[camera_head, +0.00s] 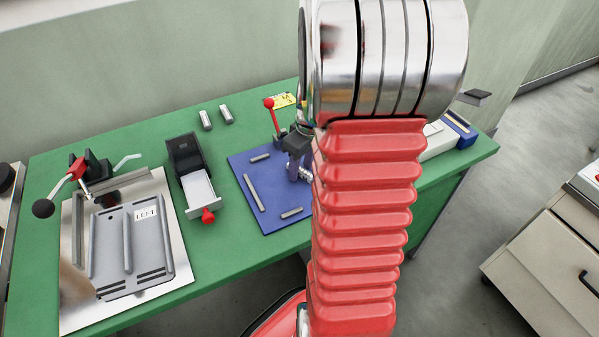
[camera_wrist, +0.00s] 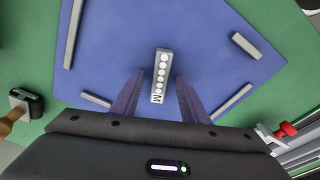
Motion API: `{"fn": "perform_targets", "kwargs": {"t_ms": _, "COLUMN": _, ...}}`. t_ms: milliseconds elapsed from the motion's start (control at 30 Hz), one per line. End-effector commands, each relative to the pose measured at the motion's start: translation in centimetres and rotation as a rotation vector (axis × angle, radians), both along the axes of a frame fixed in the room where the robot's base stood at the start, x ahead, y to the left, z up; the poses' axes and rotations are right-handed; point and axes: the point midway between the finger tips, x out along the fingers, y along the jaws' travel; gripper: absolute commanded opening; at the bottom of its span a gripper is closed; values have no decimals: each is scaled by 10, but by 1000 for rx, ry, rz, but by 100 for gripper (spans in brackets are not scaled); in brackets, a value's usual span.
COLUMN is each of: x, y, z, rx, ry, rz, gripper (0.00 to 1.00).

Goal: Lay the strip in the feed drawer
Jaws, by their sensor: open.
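In the wrist view a slim grey strip (camera_wrist: 162,76) with a row of white round marks and a letter M lies on the blue mat (camera_wrist: 205,40). My gripper (camera_wrist: 158,80) is open, with one dark finger on each side of the strip and a gap showing at both sides. The strip's near end is between the fingers. In the head view the feed drawer (camera_head: 200,190) is pulled out of its black housing (camera_head: 184,153), with a red knob (camera_head: 208,216) at its front; its pale floor looks bare. My arm hides part of the mat in the head view, and I cannot make out the strip there.
Several grey bars (camera_head: 254,193) lie around the blue mat. A red-knobbed lever (camera_head: 269,103) stands behind it. A metal plate with a grey tray (camera_head: 132,248) and a clamp (camera_head: 75,170) is at left. Two small grey blocks (camera_head: 206,120) lie at the back.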

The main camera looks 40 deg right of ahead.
Motion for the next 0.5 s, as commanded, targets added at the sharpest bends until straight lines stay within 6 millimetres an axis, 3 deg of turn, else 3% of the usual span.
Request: {"fn": "perform_targets", "kwargs": {"t_ms": 500, "x": 0, "y": 0, "z": 0, "rx": 0, "ry": 0, "rz": 0, "gripper": 38}}
